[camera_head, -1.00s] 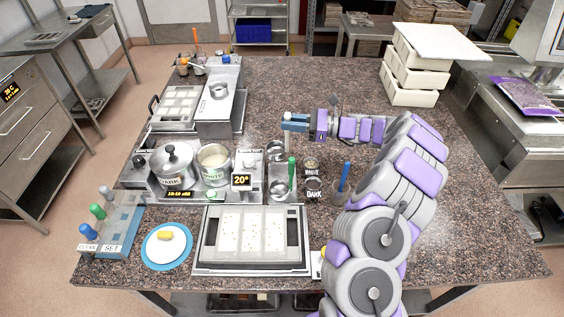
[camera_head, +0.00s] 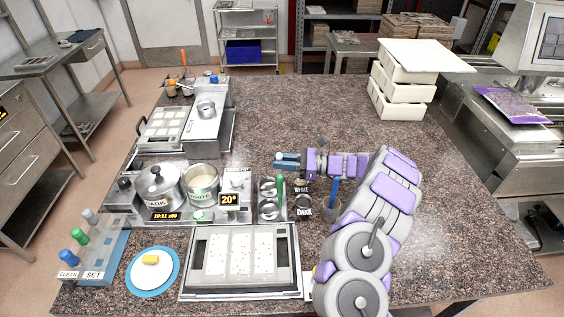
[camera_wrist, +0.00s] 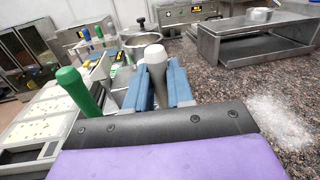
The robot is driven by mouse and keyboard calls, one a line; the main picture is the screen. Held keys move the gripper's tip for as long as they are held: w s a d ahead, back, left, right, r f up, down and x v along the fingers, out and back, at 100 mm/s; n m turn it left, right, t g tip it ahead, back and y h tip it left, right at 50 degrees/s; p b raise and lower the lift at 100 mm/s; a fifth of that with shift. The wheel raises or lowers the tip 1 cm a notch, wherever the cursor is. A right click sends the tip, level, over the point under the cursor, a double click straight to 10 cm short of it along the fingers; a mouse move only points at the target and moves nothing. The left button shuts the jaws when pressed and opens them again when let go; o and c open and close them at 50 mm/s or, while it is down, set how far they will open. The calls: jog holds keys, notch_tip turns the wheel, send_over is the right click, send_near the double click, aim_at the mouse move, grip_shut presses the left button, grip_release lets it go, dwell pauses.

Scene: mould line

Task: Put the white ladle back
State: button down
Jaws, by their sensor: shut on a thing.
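My gripper (camera_head: 287,160) has blue fingers, shut on the pale grey-white handle of the white ladle (camera_wrist: 154,62). The handle stands roughly upright between the fingers in the wrist view. In the head view the gripper is over the back end of a small metal holder with two round wells (camera_head: 267,211). The green-handled ladle (camera_head: 280,188) stands at the holder, close in front of my gripper, and shows left of the held handle in the wrist view (camera_wrist: 78,90). The held ladle's lower end is not clear, so I cannot tell whether it touches the holder.
The WHITE pot (camera_head: 202,183) and lidded DARK pot (camera_head: 160,188) stand left of the holder. A mould tray (camera_head: 192,292) lies in front. WHITE and DARK cups (camera_head: 303,206) and a pot with a blue handle (camera_head: 334,190) are at right.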

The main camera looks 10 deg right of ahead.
jog(key=shift+d+f, duration=0.1)
jog(key=shift+f, duration=0.1)
jog(key=c, duration=1.3)
grip_release()
jog(key=shift+o, duration=1.4)
jog(key=shift+a, duration=0.25)
jog(key=shift+o, duration=0.2)
jog(key=shift+a, duration=0.25)
jog(key=shift+d+r, duration=0.1)
jog(key=shift+r, duration=0.15)
jog(key=p+v, duration=0.2)
jog(key=v, duration=1)
jog(key=s+a+r+n+g, duration=0.3)
jog(key=a+r+n+g, duration=0.25)
jog(key=a+r, duration=0.6)
jog(key=s+a+r+n+g+h, duration=0.25)
jog(key=s+a+n+h, duration=0.2)
jog(key=s+a, duration=0.4)
jog(key=s+a+r+n+g+h, duration=0.25)
jog(key=s+a+n, duration=0.25)
jog(key=s, duration=0.7)
jog(key=s+d+f+n+t+h, duration=0.1)
jog(key=s+d+h, duration=0.4)
jog(key=s, duration=0.5)
jog(key=s+d+f+n+t+h, duration=0.1)
jog(key=s+d+f+n+h, duration=0.2)
jog(key=s, duration=0.7)
jog(key=d+n+h, duration=0.2)
jog(key=d, duration=0.1)
jog(key=shift+f+t, duration=0.35)
